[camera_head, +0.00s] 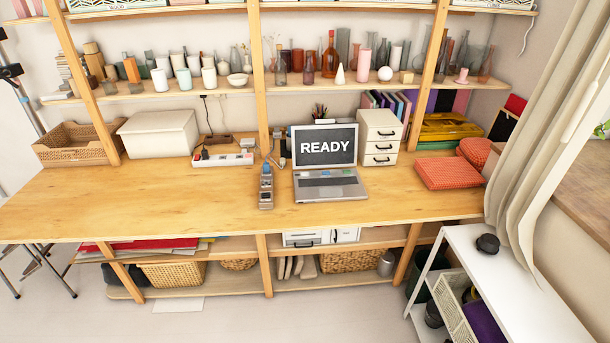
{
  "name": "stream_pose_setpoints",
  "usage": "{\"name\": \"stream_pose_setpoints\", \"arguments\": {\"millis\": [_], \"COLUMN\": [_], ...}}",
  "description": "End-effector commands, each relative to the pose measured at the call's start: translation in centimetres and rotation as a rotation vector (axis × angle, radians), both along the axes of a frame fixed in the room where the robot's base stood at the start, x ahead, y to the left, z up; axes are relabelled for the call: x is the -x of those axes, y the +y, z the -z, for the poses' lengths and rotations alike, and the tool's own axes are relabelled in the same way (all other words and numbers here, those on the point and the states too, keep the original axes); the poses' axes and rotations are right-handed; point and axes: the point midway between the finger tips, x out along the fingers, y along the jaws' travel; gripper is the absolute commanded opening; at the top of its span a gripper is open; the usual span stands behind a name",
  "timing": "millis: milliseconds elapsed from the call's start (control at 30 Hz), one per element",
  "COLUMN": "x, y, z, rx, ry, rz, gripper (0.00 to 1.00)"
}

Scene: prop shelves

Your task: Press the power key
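An open silver laptop (332,190) stands on the wooden desk, right of the picture's middle. Its dark screen (326,146) is upright, faces me and reads "READY" in white letters. Its keyboard (326,182) lies flat and uncovered in front of the screen. The single keys are too small to tell apart, so I cannot make out which one is the power key. My gripper is not in view.
A slim grey device (266,187) lies just left of the laptop. A power strip (223,159) and a white box (160,134) stand at the back left. White drawers (380,138) and a red cushion (448,173) are to the right. The desk's front left (130,205) is clear.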

Motion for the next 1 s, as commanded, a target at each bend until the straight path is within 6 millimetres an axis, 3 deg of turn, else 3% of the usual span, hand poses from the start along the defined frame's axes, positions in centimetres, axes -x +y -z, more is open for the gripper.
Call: {"name": "stream_pose_setpoints", "arguments": {"millis": [200, 333, 367, 1000], "x": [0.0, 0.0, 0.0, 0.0], "y": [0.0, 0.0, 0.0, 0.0], "z": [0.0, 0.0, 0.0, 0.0], "rx": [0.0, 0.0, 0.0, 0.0], "ry": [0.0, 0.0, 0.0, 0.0], "rz": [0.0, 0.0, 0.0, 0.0], "gripper": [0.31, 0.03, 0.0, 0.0]}}
